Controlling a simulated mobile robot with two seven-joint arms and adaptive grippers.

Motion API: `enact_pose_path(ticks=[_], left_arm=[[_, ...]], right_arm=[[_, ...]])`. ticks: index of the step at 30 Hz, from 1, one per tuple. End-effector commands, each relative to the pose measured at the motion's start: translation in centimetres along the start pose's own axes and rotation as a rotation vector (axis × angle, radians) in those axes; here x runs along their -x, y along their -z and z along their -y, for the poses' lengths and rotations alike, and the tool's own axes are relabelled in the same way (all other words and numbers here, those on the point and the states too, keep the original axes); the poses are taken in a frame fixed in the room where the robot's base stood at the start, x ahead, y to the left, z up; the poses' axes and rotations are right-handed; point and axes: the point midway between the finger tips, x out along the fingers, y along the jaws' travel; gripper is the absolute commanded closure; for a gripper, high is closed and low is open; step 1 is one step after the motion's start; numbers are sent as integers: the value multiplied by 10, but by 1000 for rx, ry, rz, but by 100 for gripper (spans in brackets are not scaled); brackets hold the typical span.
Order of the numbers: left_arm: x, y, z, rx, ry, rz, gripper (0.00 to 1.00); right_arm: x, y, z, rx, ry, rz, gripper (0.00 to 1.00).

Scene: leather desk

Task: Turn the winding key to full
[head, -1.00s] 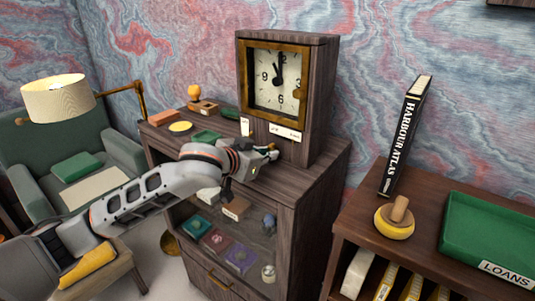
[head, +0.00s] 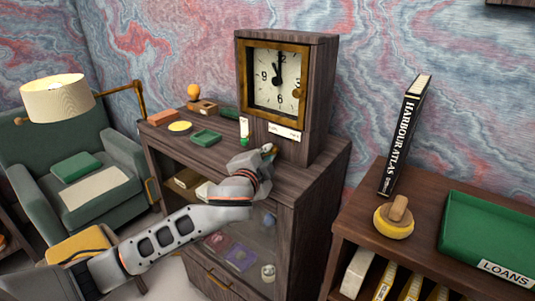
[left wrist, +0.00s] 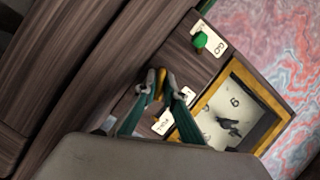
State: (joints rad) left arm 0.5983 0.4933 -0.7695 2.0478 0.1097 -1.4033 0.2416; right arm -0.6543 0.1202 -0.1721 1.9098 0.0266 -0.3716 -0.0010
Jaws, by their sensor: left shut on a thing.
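A wooden clock (head: 318,95) with a brass-framed dial (head: 276,78) stands upright on a dark wood cabinet. My left gripper (head: 268,150) is at the lower front of the clock, below its white label (head: 285,131). In the left wrist view, the two fingertips (left wrist: 160,83) are closed on the small brass winding key (left wrist: 160,86), mostly hidden between them. The wind label (left wrist: 163,122) is partly behind a finger. A green button (left wrist: 200,40) sits on a second label, beside the dial frame (left wrist: 262,108). My right gripper is not in view.
On the cabinet (head: 328,168), left of the clock, are a green tray (head: 205,138), a yellow dish (head: 180,127) and small items. A lower shelf unit at right holds a tall book (head: 404,137), a stamp (head: 396,216) and a green loans tray (head: 490,238).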

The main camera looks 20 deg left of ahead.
Motion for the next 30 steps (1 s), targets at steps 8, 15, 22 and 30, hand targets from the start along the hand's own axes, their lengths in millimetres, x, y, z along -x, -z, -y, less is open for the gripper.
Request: enact_pose_path(ticks=[8, 15, 22, 30], left_arm=[[0, 0, 0, -149, 62, 0, 100], [0, 0, 0, -210, 88, 1, 100], [0, 0, 0, -224, 93, 0, 100], [0, 0, -1, -223, 92, 0, 100]], right_arm=[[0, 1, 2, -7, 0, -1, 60], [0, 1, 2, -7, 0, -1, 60], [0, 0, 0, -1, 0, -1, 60], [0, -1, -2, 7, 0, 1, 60]])
